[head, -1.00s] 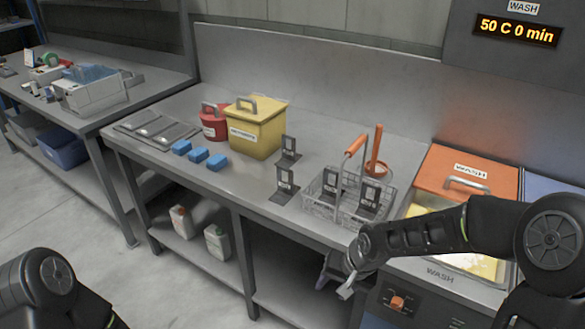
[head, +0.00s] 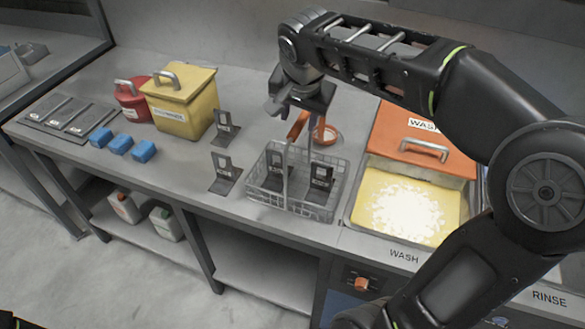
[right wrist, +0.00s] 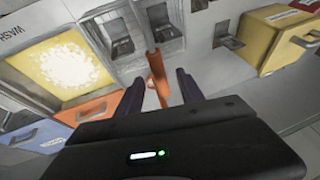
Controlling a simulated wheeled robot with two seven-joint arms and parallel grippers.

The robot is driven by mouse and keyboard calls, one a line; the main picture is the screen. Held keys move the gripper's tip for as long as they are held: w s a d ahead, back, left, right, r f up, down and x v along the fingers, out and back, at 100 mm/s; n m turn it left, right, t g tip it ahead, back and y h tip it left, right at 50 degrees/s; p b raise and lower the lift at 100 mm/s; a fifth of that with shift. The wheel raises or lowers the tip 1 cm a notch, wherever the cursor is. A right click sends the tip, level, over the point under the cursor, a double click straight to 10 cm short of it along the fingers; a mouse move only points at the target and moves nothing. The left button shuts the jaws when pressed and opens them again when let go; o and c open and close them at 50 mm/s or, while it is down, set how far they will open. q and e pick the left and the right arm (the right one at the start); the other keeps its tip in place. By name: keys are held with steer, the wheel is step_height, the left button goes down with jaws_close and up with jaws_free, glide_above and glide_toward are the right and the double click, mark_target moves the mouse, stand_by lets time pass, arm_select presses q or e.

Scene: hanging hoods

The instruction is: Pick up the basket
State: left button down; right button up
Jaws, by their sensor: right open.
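The wire basket (head: 328,209) stands on the metal counter with black parts inside. It has a tall handle with an orange grip (head: 297,126). My right gripper (head: 297,106) is open above the basket, close to the orange grip. In the right wrist view the orange grip (right wrist: 156,64) shows between the two open fingers, and the basket (right wrist: 166,42) lies beyond it. I cannot tell whether the fingers touch the grip. My left gripper is out of view.
The wash tank (head: 410,205) with yellow liquid and an orange lid (head: 428,140) is close on the right. Two black stands (head: 224,173), a yellow bin (head: 180,105) and blue blocks (head: 121,143) are to the left.

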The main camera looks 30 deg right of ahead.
steer(key=shift+s, duration=0.1)
steer(key=shift+x, duration=1.3)
steer(key=p+x, duration=0.2)
steer(key=x, duration=0.3)
steer(key=shift+d+f, duration=0.1)
steer(key=shift+d, duration=0.05)
jaws_close()
stand_by(0.7)
